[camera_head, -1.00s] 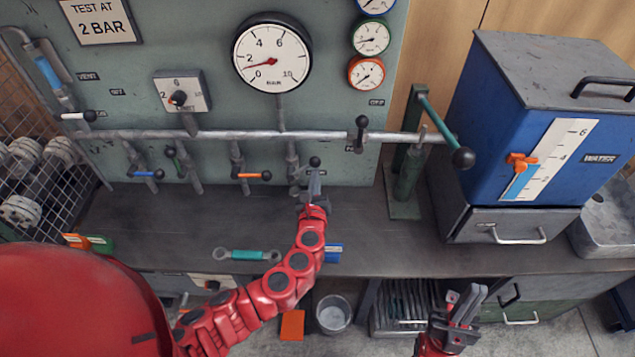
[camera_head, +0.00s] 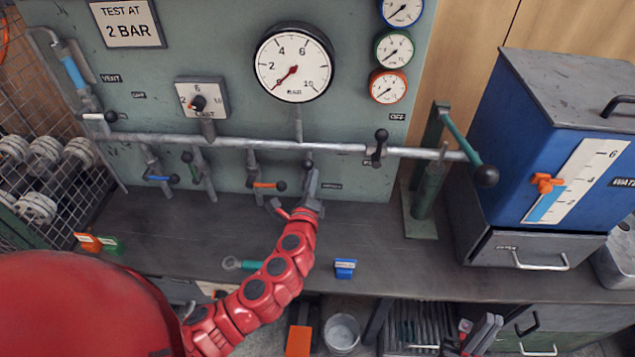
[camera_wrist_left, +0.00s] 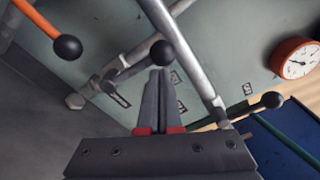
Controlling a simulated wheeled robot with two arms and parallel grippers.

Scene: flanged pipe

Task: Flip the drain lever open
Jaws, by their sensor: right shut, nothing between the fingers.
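A short lever with a black ball knob (camera_head: 308,164) sits on the lower pipe branch right of the orange-handled lever; its nearby label is too blurred to read. In the left wrist view the black knob (camera_wrist_left: 162,53) lies just beyond my fingertips. My left gripper (camera_head: 314,176) is right beside this lever, partly hiding it. Its fingers (camera_wrist_left: 161,75) are close together with nothing seen between them; contact with the knob is unclear. My right gripper (camera_head: 484,332) is shut and empty, low in front of the bench, partly cut off by the frame.
The large gauge (camera_head: 294,68) reads near 0. Levers with blue (camera_head: 161,178), green (camera_head: 188,160) and orange (camera_head: 267,185) handles hang left along the pipe (camera_head: 240,142). A green hand pump (camera_head: 428,185) and blue water tank (camera_head: 535,140) stand right.

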